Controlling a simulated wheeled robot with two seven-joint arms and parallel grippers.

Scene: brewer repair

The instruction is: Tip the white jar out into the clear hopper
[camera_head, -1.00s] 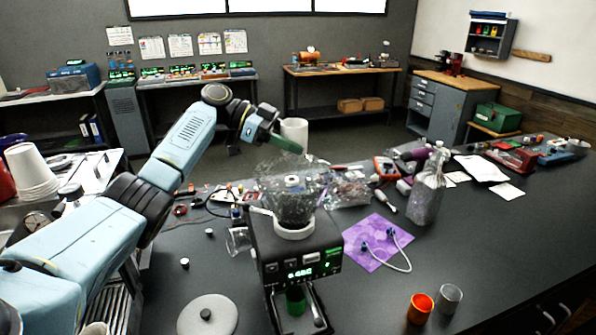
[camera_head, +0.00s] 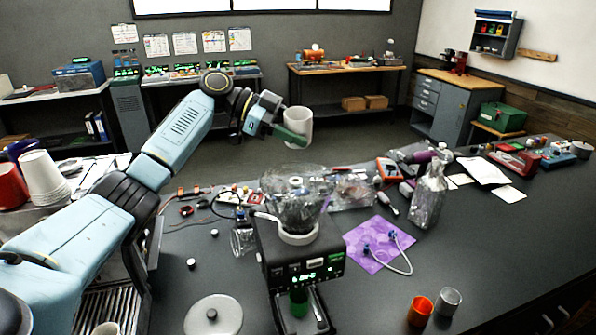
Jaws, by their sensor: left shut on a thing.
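The white jar (camera_head: 299,127) is held up above the brewer, mouth upward and slightly tilted. My left gripper (camera_head: 290,136) is shut on the jar, with a green finger across its near side. The clear hopper (camera_head: 296,205) sits on top of the black brewer (camera_head: 299,262), in a white collar. The jar is above and behind the hopper rim in the picture, apart from it. The jar's contents cannot be seen. My right gripper is not in view.
A clear bottle (camera_head: 428,196) stands right of the hopper, near a purple mat (camera_head: 379,245) with a cable. An orange cup (camera_head: 420,310) and a grey cup (camera_head: 448,301) stand at front right. A round lid (camera_head: 213,315) lies at front left.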

